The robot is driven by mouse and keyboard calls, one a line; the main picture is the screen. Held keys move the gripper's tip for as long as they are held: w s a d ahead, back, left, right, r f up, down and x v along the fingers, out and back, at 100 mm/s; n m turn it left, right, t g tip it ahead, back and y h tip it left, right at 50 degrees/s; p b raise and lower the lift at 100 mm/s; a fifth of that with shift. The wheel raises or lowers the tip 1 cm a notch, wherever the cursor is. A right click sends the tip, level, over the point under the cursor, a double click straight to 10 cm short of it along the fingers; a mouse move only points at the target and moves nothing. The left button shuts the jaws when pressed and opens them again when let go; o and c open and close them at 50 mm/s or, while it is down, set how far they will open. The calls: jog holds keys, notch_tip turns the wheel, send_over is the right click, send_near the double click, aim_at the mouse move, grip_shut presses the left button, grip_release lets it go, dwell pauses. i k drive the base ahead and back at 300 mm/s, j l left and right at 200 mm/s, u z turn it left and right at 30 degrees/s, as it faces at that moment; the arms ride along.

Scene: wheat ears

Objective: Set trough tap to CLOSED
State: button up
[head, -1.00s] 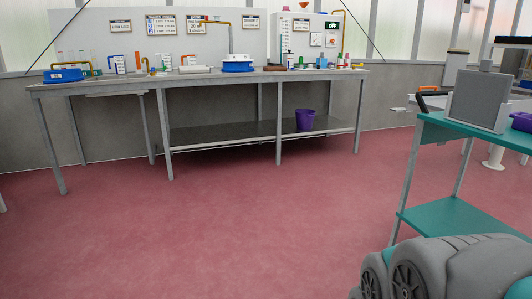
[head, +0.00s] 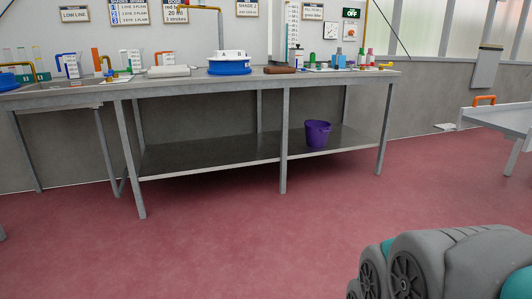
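No tap that I can name for sure as the trough tap shows in the head view. Yellow pipes stand at the long bench (head: 250,80): one yellow pipe (head: 200,8) runs above a blue round basin (head: 229,67). Another yellow pipe (head: 22,64) bends down at the far left. A small yellow fitting (head: 387,66) lies at the bench's right end. My gripper is not in view.
A purple bucket (head: 318,133) stands on the bench's lower shelf (head: 215,157). A grey table (head: 503,120) with an orange handle is at the right. Red floor (head: 230,245) before the bench is clear. Grey rounded parts, seemingly mine, fill the lower right.

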aim_at(111, 72)
jog(key=i, duration=2.2)
jog(key=i+j+z, duration=0.2)
jog(key=i, duration=0.4)
jog(key=i+z, duration=0.25)
jog(key=i, duration=0.35)
jog(key=u, duration=2.55)
jog(key=i+u, duration=0.15)
jog(key=u, duration=0.3)
jog(key=i+l+u, duration=0.15)
jog(key=u, duration=0.3)
jog(key=i+l+u, duration=0.1)
jog(key=i+l, duration=0.15)
jog(key=i+l+u, duration=0.1)
jog(key=l, duration=0.35)
jog(key=i+l+u, duration=0.1)
jog(key=i+l, duration=0.2)
jog(key=i+l+u, duration=0.1)
jog(key=l, duration=0.35)
jog(key=i, duration=0.1)
